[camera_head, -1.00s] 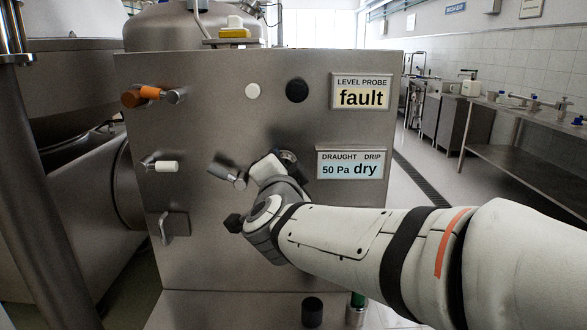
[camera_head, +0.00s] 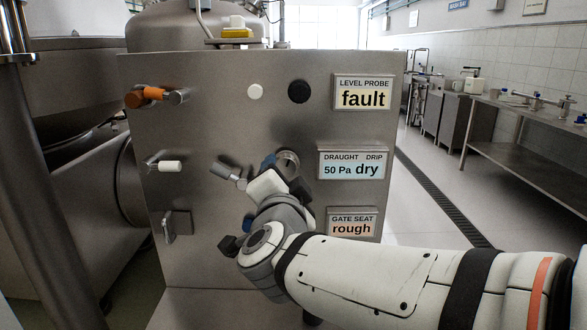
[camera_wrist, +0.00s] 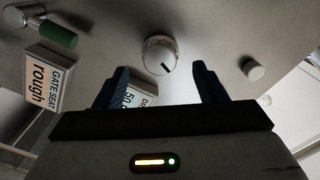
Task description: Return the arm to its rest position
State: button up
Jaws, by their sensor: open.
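My gripper (camera_head: 280,175) is in front of the steel panel (camera_head: 215,120) in the head view, beside a round dial knob (camera_head: 289,158) that it partly covers. In the wrist view my gripper (camera_wrist: 160,88) shows two dark blue fingers spread apart with nothing between them. The round knob (camera_wrist: 160,54) with a dark mark lies beyond the fingertips, apart from them. My arm comes in from the lower right of the head view.
The panel carries an orange-handled lever (camera_head: 150,95), a white-handled lever (camera_head: 168,166), a metal toggle (camera_head: 228,174), a white button (camera_head: 255,92) and a black button (camera_head: 299,91). A green handle (camera_wrist: 58,33) shows in the wrist view.

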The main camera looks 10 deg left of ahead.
jog(key=shift+v, duration=1.05)
jog(key=d+n+g+y+p, duration=0.1)
jog(key=d+n+g+p, duration=0.6)
jog(key=d+p, duration=0.45)
jog(key=s+d+f+g+h+p, duration=0.2)
jog(key=s+d, duration=0.4)
jog(key=d, duration=0.3)
jog(key=s+d+f+n+g+h+p, duration=0.1)
jog(key=s+d+f+g+h+p, duration=0.2)
jog(key=d, duration=0.6)
jog(key=s+g+p, duration=0.2)
jog(key=s, duration=0.1)
jog(key=shift+s+g, duration=0.4)
jog(key=shift+a, duration=0.15)
